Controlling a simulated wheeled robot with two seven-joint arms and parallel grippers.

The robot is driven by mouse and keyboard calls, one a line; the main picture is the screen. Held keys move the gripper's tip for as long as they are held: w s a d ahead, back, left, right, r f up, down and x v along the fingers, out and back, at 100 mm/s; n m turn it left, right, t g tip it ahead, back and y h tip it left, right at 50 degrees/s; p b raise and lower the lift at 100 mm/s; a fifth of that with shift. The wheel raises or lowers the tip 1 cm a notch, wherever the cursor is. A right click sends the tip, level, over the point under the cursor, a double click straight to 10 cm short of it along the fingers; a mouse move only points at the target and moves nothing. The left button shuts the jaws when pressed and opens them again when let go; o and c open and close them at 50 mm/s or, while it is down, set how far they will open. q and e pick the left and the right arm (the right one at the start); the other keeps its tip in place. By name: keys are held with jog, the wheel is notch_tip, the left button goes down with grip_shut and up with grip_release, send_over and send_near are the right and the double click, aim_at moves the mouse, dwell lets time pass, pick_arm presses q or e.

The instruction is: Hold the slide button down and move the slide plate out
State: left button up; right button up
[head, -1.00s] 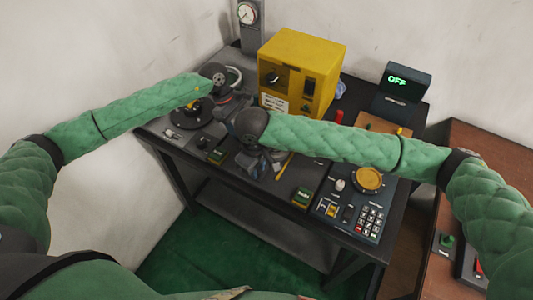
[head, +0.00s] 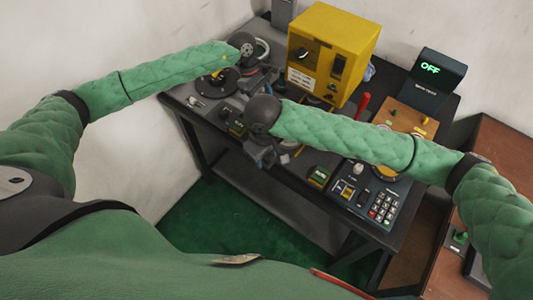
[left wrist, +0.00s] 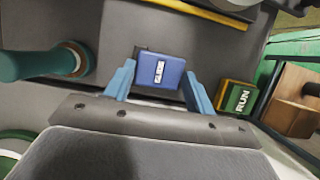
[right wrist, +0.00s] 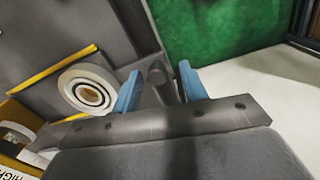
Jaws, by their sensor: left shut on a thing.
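The blue slide button (left wrist: 160,70), a small block with a white label, sits between the two fingers of my left gripper (left wrist: 157,88), which is shut on it. My right gripper (right wrist: 158,88) is at the table's front edge with its fingers apart. A dark grey post (right wrist: 156,74) stands between them, and I cannot tell whether they touch it. The slide plate is not clearly distinguishable. In the head view, my right gripper (head: 262,153) hangs by the front edge, and my left gripper is largely hidden behind the equipment and wrist.
A green RUN button (left wrist: 238,98) is right of my left gripper. A pale ring (right wrist: 88,90) and yellow bars lie left of my right gripper. A yellow machine (head: 332,50), keypad panel (head: 365,195) and OFF display (head: 433,75) are on the table. Green floor lies in front.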

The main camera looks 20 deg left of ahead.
notch_tip(320, 180, up, 12)
dwell(0.8)
jog(key=shift+s+a, duration=0.1)
pick_arm(q)
jog(key=o, duration=1)
jog(key=shift+o, duration=0.2)
jog(key=b+v, duration=0.3)
jog(key=v, duration=0.4)
jog(key=shift+a+r, duration=0.2)
jog(key=shift+r, duration=0.15)
pick_arm(e)
notch_tip(320, 180, down, 3)
jog(key=shift+f, duration=0.1)
